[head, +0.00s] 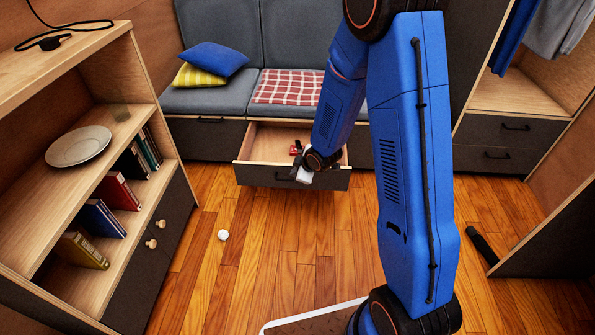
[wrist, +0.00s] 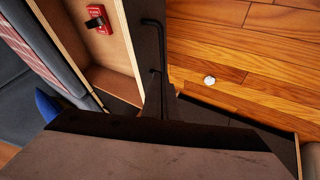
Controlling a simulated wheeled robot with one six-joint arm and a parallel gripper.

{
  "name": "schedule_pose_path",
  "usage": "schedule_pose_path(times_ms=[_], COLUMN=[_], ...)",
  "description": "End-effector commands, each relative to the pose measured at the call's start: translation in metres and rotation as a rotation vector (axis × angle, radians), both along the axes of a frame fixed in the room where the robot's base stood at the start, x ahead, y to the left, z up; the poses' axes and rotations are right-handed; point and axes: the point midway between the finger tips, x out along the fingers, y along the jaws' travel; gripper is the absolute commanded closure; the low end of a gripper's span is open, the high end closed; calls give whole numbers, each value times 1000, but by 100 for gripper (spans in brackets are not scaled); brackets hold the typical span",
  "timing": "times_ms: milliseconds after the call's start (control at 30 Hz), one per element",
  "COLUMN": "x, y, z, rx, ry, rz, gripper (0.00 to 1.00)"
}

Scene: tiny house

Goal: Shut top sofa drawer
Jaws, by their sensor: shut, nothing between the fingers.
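The sofa drawer (head: 262,146) under the grey sofa stands pulled out, with a pale wooden inside and a dark front (head: 262,174). In the wrist view the open drawer (wrist: 112,58) shows at top left, with its dark front and black handle (wrist: 152,22). A small red item with a black part (wrist: 98,19) lies inside. My gripper (head: 304,175) is shut and empty, at the drawer's front near the handle. Whether it touches the front I cannot tell. The arm hides part of the drawer's right side.
A small white object (head: 223,235) lies on the wooden floor, left of the drawer. A shelf unit (head: 130,120) with books and a plate stands at left. A dark cabinet with drawers (head: 510,140) stands at right. The floor before the drawer is mostly clear.

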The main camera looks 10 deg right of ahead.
Motion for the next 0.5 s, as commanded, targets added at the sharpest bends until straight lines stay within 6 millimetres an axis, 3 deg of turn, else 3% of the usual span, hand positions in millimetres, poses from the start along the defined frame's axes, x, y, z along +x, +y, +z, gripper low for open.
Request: schedule_pose_path(times_ms=[500], x=[40], y=[12], z=[-51], rx=[0], ry=[0], rz=[-2], gripper=[100])
